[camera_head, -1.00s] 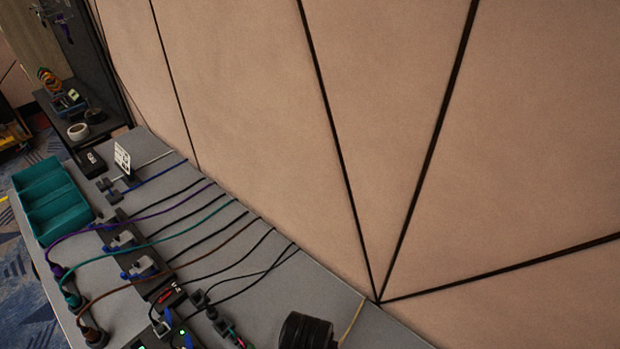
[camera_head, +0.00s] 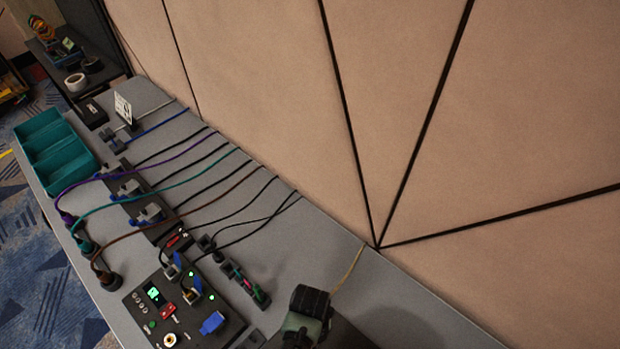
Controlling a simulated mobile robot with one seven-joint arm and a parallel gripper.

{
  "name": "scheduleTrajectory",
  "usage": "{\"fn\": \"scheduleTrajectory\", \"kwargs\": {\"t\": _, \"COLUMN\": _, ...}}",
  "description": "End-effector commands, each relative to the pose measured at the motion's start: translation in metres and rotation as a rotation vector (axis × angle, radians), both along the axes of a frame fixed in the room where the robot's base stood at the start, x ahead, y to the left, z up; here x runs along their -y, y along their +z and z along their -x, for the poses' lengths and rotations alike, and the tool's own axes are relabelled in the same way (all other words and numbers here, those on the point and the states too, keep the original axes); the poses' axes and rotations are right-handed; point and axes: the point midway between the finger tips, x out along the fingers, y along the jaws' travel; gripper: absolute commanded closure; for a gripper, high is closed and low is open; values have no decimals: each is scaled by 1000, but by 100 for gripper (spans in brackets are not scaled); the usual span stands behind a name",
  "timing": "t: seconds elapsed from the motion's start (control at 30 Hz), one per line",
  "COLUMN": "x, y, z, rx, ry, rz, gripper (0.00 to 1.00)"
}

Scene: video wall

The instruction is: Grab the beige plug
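No beige plug can be made out clearly. A thin beige cable (camera_head: 349,268) comes from the wall's foot at the lower right and runs down behind a black rounded part with a grey-green body. That part is probably my arm, but I am not sure. The cable's end and any plug on it are hidden there. A pale cable (camera_head: 157,108) also lies at the table's far end, near a small white sign; its end is too small to tell. No gripper fingers show.
The grey table (camera_head: 300,240) runs along a tan panelled wall. Coloured cables cross it to a black power strip (camera_head: 158,232) and dark plugs (camera_head: 110,281) at the left edge. A control panel (camera_head: 150,322) with lit buttons is in front. A teal tray (camera_head: 60,152) stands far left.

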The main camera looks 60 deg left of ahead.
Motion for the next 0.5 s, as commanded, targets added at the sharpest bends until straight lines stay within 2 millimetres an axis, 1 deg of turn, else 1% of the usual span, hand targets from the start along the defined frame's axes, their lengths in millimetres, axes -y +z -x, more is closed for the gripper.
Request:
{"fn": "scheduleTrajectory", "kwargs": {"t": 0.1, "x": 0, "y": -4, "z": 0, "rx": 0, "ry": 0, "rz": 0, "gripper": 57}}
{"fn": "scheduleTrajectory", "kwargs": {"t": 0.27, "x": 0, "y": -4, "z": 0, "rx": 1, "ry": -1, "rz": -1, "gripper": 57}}
{"fn": "scheduleTrajectory", "kwargs": {"t": 0.3, "x": 0, "y": -4, "z": 0, "rx": 1, "ry": 0, "rz": -1, "gripper": 59}}
{"fn": "scheduleTrajectory", "kwargs": {"t": 0.47, "x": 0, "y": -3, "z": 0, "rx": 1, "ry": 0, "rz": -1, "gripper": 88}}
{"fn": "scheduleTrajectory", "kwargs": {"t": 0.5, "x": 0, "y": -3, "z": 0, "rx": 1, "ry": 0, "rz": -1, "gripper": 95}}
